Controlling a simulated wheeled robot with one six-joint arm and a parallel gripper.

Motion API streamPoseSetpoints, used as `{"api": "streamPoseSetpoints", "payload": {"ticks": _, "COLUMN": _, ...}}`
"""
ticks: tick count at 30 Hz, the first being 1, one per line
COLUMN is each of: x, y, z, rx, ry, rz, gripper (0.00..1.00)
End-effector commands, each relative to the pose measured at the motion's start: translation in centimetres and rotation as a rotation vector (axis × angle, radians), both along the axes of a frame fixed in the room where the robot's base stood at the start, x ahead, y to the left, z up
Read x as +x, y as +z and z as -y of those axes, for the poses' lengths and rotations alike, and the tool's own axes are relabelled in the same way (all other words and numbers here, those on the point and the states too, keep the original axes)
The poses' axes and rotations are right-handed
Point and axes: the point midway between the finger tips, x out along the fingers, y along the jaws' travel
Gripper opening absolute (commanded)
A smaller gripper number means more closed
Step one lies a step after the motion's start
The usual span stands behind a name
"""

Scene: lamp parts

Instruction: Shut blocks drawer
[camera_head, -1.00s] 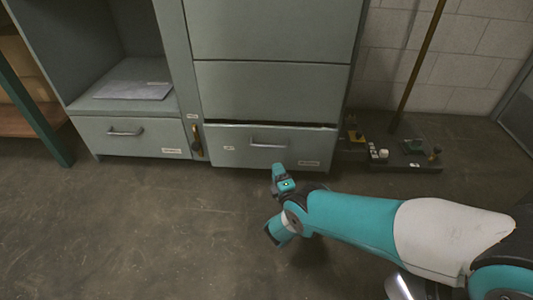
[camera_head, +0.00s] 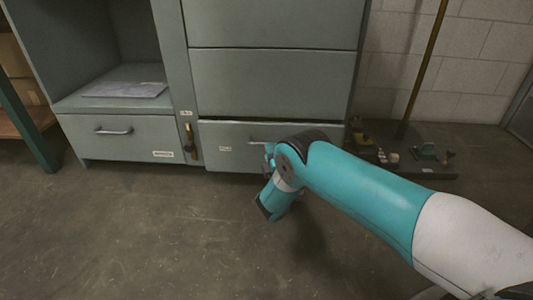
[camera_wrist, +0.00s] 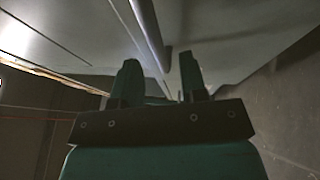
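A grey-green bottom drawer (camera_head: 228,135) is in the middle of the head view, with a thin dark gap along its top edge. Its labels are too small to read, so I cannot confirm it is the blocks drawer. My arm hides its right part and some of its bar handle (camera_head: 257,143). My gripper (camera_wrist: 160,78) is at the drawer front, mostly hidden behind my own arm in the head view. In the wrist view its two fingers are apart with nothing held between them. The handle (camera_wrist: 150,32) runs close beyond the fingertips; whether they touch is unclear.
A second bottom drawer (camera_head: 120,138) is at left, under an open shelf with papers (camera_head: 130,90). A brass-coloured latch or handle (camera_head: 191,141) is between the drawers. A dark low platform (camera_head: 440,165) with small items and a pole (camera_head: 420,75) stands at right. The floor in front is clear.

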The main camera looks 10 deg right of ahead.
Motion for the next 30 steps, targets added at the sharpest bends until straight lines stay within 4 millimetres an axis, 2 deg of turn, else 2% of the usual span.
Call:
{"api": "streamPoseSetpoints", "payload": {"ticks": 6, "x": 2.2, "y": 0.4, "z": -0.1, "rx": 0.003, "ry": -0.001, "rz": 0.003, "gripper": 0.39}}
{"api": "streamPoseSetpoints", "payload": {"ticks": 12, "x": 3.6, "y": 0.6, "z": -0.3, "rx": 0.001, "ry": -0.002, "rz": 0.001, "gripper": 0.39}}
{"api": "streamPoseSetpoints", "payload": {"ticks": 26, "x": 4.3, "y": 0.9, "z": -0.5, "rx": -0.001, "ry": 0.003, "rz": 0.001, "gripper": 0.39}}
{"api": "streamPoseSetpoints", "payload": {"ticks": 27, "x": 4.3, "y": 0.9, "z": -0.5, "rx": -0.001, "ry": 0.003, "rz": 0.001, "gripper": 0.37}}
{"api": "streamPoseSetpoints", "payload": {"ticks": 30, "x": 4.3, "y": 0.9, "z": -0.5, "rx": -0.001, "ry": 0.003, "rz": 0.001, "gripper": 0.14}}
